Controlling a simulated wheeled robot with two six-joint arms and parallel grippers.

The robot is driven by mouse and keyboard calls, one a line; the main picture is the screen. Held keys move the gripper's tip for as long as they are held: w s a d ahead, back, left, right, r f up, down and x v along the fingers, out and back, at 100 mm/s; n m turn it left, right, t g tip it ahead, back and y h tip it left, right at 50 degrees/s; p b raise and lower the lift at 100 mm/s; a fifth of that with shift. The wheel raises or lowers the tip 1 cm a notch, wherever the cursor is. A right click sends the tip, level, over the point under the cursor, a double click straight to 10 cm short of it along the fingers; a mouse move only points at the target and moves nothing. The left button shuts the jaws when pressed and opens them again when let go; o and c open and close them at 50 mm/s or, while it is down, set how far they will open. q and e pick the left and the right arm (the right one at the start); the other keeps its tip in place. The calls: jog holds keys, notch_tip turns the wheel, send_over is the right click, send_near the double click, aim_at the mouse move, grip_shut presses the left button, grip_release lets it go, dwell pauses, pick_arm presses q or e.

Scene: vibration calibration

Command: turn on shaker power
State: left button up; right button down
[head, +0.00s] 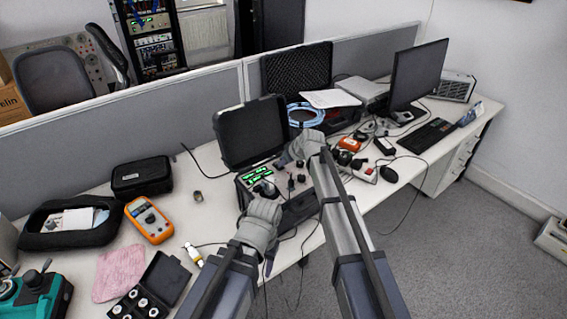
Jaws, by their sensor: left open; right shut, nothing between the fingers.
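The shaker unit (243,188) is a black case on the desk in the middle of the head view, with its dark lid (250,133) standing open. Its panel shows green lit displays (256,175) and several dark knobs or connectors. My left gripper (265,190) is open at the front left of the panel, its hand covering part of the case's front. My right gripper (286,159) is shut and empty over the panel's back right edge. I cannot tell whether either touches the unit. The power switch cannot be made out.
An orange multimeter (149,219), black pouch (141,178) and box of small parts (150,288) lie to the left. A grey partition runs behind.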

aim_at(284, 172)
jog(key=shift+r, duration=0.45)
jog(key=shift+p, duration=0.3)
jog(key=shift+s+r+p, duration=0.1)
jog(key=shift+r+p, duration=0.4)
jog(key=shift+r, duration=0.05)
notch_tip(284, 172, up, 3)
jog(key=p, duration=0.3)
jog(key=shift+s, duration=0.15)
jog(key=s+d+r+p, duration=0.5)
jog(key=s+r+p, duration=0.1)
jog(key=shift+s, duration=0.15)
